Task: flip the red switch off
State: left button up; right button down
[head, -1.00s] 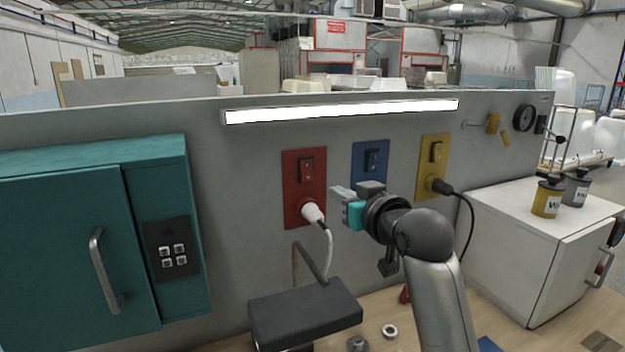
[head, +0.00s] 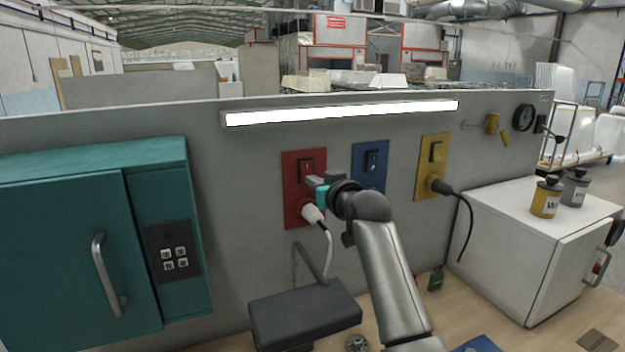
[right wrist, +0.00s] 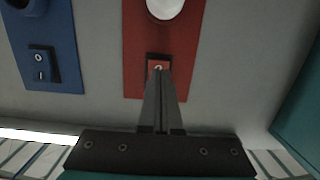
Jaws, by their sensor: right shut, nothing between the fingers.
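My left gripper is not in view.
A blue switch plate (head: 371,160) and a yellow switch plate (head: 431,155) with a black plug (head: 440,186) are to the right. A teal cabinet (head: 70,240) stands left. A dark box-shaped lamp head (head: 305,312) is below the red plate. A white cabinet (head: 510,240) is right.

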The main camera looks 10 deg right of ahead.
jog(key=shift+w+a+f, duration=0.1)
jog(key=shift+w+a, duration=0.05)
jog(key=shift+w, duration=0.5)
jog(key=shift+w+f+t+b, duration=0.15)
jog(key=shift+f+t+b, duration=0.15)
jog(key=shift+b, duration=0.6)
jog(key=shift+r, duration=0.25)
